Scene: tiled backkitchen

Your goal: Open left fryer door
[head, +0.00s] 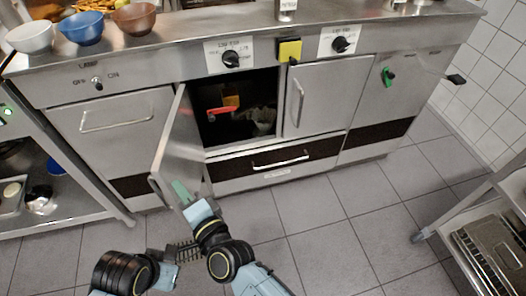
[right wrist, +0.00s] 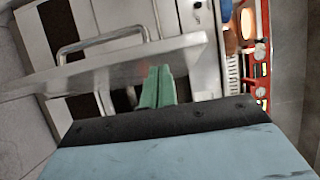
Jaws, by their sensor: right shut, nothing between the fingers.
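The left fryer door (head: 176,145) is a grey metal panel hinged at its left side. It stands swung well out from the fryer, and the dark compartment (head: 222,128) behind it shows, with a red handle inside. My right gripper (head: 182,190) is shut and empty, its green fingers near the door's lower free edge. In the right wrist view the fingers (right wrist: 157,87) are together beside the door panel (right wrist: 120,64). I cannot tell whether they touch it. My left gripper's fingers do not show.
The right fryer door (head: 317,98) is shut, with a drawer (head: 280,160) below the fryers. A cabinet door (head: 115,130) with a bar handle is at the left. Bowls (head: 80,28) stand on the counter. A rack (head: 490,245) is at lower right. The tiled floor in front is free.

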